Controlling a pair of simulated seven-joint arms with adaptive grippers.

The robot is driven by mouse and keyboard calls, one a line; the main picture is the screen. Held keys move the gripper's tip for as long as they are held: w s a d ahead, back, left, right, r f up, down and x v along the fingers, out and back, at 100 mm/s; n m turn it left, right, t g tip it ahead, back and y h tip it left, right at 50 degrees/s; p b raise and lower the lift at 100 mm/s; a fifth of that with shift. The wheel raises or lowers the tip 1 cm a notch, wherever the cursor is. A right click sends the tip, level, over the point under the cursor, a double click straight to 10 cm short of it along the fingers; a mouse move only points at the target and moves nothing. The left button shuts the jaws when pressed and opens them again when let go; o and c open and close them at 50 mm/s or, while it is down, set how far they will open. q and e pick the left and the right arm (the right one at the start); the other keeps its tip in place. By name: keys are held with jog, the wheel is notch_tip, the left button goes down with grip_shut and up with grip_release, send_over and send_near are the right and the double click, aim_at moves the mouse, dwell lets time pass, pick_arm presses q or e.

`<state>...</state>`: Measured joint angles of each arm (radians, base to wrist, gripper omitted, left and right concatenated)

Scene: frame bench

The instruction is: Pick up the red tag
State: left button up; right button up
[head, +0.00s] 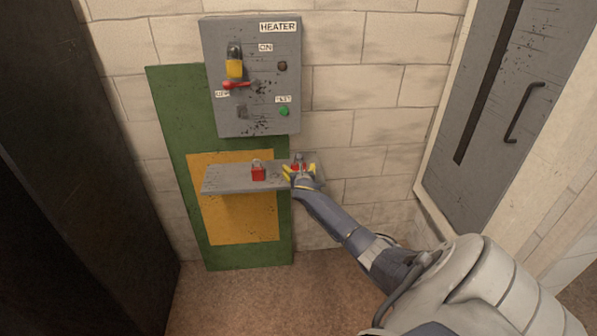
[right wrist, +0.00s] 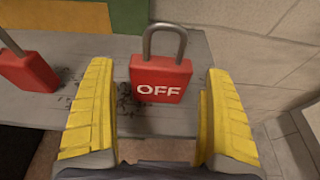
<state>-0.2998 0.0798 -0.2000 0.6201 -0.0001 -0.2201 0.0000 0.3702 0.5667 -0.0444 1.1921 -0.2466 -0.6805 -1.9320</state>
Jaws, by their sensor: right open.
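A red, padlock-shaped tag (right wrist: 160,78) with a grey shackle and white "OFF" lettering stands upright on the grey shelf. It also shows, partly covered by my gripper, in the head view (head: 298,165). My right gripper (head: 300,174) is over the right part of the shelf. In the right wrist view its yellow fingers (right wrist: 158,95) are apart, one on each side of the tag, with gaps visible; I cannot tell how far the tag reaches between them. A second red padlock (head: 258,173) stands to the left on the shelf (head: 222,179). My left gripper is out of view.
A grey heater box (head: 262,110) hangs above the shelf, with a red lever (head: 237,84), a yellow-bodied lock (head: 234,68) and a green button (head: 284,112). A grey cabinet door with a handle (head: 523,113) is at right. A dark panel (head: 70,170) fills the left.

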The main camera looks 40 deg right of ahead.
jog(key=shift+w+d+f, duration=0.2)
jog(key=shift+w+d, duration=0.2)
jog(key=shift+w, duration=0.1)
jog(key=shift+c, duration=0.4)
jog(key=c, duration=1.2)
notch_tip(320, 180, up, 20)
